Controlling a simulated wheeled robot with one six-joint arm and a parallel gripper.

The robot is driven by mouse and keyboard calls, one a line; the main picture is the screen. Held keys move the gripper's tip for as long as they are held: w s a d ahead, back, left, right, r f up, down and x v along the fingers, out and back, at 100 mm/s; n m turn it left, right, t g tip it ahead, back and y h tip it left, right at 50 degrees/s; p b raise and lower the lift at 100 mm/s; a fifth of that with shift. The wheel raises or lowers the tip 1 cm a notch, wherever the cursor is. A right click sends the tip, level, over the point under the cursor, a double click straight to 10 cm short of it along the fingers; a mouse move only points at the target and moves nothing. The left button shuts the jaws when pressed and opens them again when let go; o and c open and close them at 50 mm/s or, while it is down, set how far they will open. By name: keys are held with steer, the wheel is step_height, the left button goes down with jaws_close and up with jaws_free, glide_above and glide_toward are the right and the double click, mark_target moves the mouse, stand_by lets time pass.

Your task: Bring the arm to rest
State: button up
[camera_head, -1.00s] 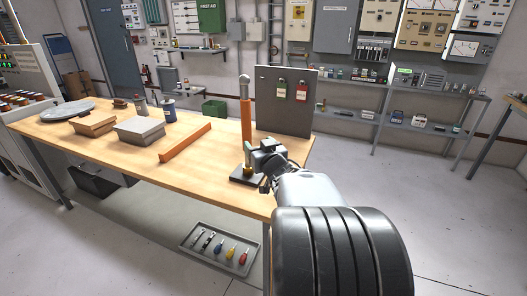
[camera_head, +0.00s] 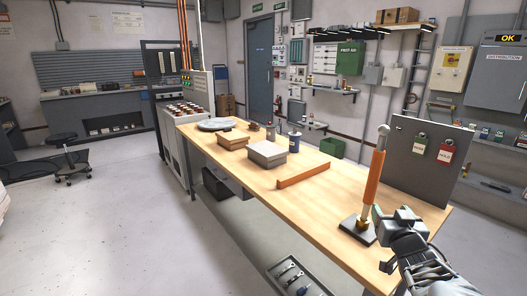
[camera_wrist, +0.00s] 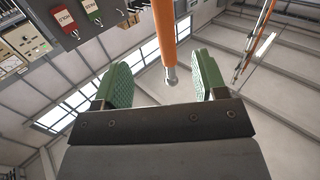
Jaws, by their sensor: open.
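My gripper (camera_head: 388,217) is at the near right corner of the wooden bench, close beside an upright orange-sleeved lever (camera_head: 374,176) with a ball end, on a dark base plate (camera_head: 357,231). In the wrist view my gripper (camera_wrist: 163,82) is open, its two green pads apart with nothing clamped between them. I cannot tell whether gripper and lever touch. Most of my arm is outside the head view.
A grey panel with a green tag (camera_head: 420,143) and a red tag (camera_head: 446,153) stands behind the lever. The bench (camera_head: 325,205) holds an orange bar (camera_head: 303,175), a grey box (camera_head: 267,154) and a brown tray (camera_head: 233,139). A tool tray (camera_head: 297,277) lies below. The floor at left is open.

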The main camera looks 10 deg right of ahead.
steer(key=s+f+m+g+p, duration=0.25)
steer(key=s+f+g, duration=0.4)
steer(key=g, duration=0.35)
steer(key=s+a+r+n+g+y+p, duration=0.1)
steer(key=a+r+p, duration=0.3)
steer(key=a, duration=0.7)
steer(key=s+a+r+n+g+y+p, duration=0.2)
steer(key=a+p, duration=0.5)
steer(key=a, duration=0.4)
step_height(320, 180, up, 3)
steer(key=s+n+y, duration=0.1)
steer(key=n+y, duration=0.1)
steer(key=shift+a+n+y, duration=0.3)
steer(key=shift+n, duration=0.05)
